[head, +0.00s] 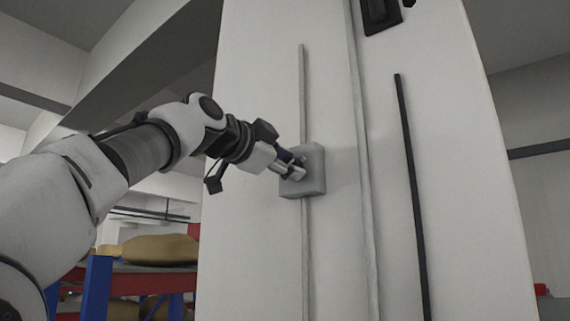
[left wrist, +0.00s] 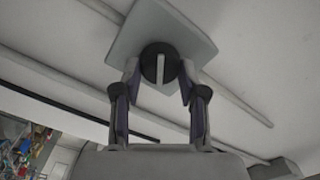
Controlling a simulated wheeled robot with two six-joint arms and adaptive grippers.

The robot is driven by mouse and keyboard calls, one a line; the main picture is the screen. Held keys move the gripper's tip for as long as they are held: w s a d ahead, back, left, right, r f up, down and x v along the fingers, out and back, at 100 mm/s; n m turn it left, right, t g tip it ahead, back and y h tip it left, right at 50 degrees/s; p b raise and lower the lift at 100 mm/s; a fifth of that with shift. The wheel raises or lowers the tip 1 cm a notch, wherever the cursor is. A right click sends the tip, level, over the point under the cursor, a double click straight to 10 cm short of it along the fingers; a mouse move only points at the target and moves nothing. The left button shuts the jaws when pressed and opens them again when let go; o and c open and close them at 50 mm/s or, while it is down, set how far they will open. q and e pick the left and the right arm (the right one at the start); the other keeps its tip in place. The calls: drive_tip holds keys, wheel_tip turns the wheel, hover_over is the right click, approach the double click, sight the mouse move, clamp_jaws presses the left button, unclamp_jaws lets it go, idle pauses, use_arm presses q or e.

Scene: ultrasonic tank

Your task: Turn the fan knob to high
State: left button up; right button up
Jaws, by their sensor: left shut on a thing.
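The fan knob (left wrist: 160,64) is a round black dial with a white bar across its face, set on a grey box. The grey box (head: 316,172) is fixed to a white column, and it also shows in the left wrist view (left wrist: 188,27). My left gripper (head: 295,168) is at the front of the box and hides the knob in the head view. In the left wrist view its two fingers (left wrist: 159,86) are shut on the knob, one on each side. The white bar points nearly straight up and down in that view. My right gripper is not in view.
The white column (head: 255,250) carries thin grey pipes (head: 303,100) above and below the box, and a black pipe (head: 412,190) to the right. A dark fixture (head: 379,14) sits high on it. A rack with blue posts (head: 97,288) stands at lower left.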

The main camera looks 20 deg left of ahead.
use_arm(q)
drive_tip(key=m, duration=0.3)
drive_tip(key=shift+m, duration=0.3)
drive_tip(key=shift+r+m+b, duration=0.1)
drive_tip(key=shift+m+b, duration=0.3)
drive_tip(key=shift+m, duration=1.1)
drive_tip(key=shift+s+r, duration=0.1)
